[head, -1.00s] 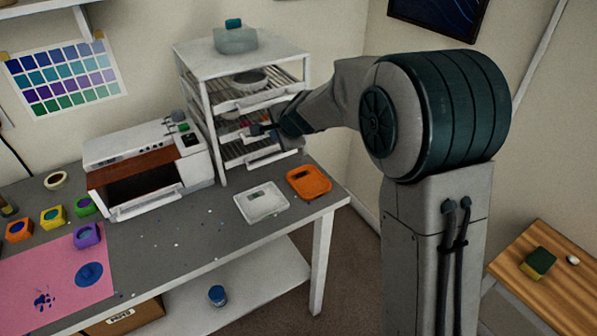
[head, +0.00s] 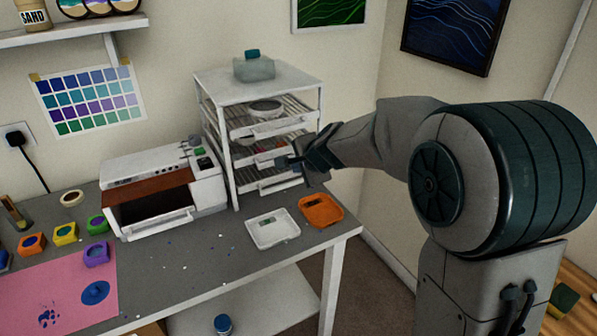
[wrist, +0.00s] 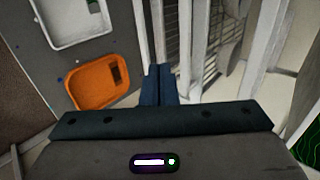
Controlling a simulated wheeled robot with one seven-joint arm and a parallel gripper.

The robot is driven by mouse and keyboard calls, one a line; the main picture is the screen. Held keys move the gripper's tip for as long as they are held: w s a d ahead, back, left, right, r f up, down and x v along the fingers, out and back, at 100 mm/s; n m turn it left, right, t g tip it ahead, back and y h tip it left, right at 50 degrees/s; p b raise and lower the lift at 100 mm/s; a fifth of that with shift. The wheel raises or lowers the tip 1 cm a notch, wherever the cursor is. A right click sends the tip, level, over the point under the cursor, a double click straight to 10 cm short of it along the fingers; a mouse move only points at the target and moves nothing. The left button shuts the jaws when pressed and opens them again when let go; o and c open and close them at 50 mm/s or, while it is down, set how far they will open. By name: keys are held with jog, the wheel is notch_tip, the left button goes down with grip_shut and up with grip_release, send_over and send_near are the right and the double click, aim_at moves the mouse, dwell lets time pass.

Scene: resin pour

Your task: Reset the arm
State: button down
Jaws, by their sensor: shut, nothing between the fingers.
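My gripper (head: 286,163) is at the right front of the white drying rack (head: 262,77), in front of its lower shelves. In the wrist view my gripper (wrist: 158,72) shows its two dark fingers pressed together, with nothing between them. The rack's wire shelf and white posts stand just beyond and right of the fingers in that view. My arm reaches in from the right in the head view. I cannot tell whether the fingertips touch the rack.
A white tray (head: 262,238) and an orange tray (head: 338,219) lie on the grey table (head: 200,268) below my gripper. A small white oven (head: 207,190) stands left of the rack. Colored pots and a pink mat (head: 70,279) are further left. A blue jar (head: 222,325) is below.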

jog(key=v, duration=0.7)
jog(key=s+d+f+n+g+h, duration=0.2)
jog(key=s+d+n, duration=0.4)
jog(key=s, duration=0.7)
jog(key=s+d+f+n+g+h, duration=0.3)
jog(key=s+d, duration=0.6)
jog(key=s, duration=0.5)
jog(key=f+n, duration=0.1)
jog(key=n, duration=0.1)
jog(key=shift+d+n, duration=0.35)
jog(key=shift+n, duration=0.05)
jog(key=shift+a, duration=0.1)
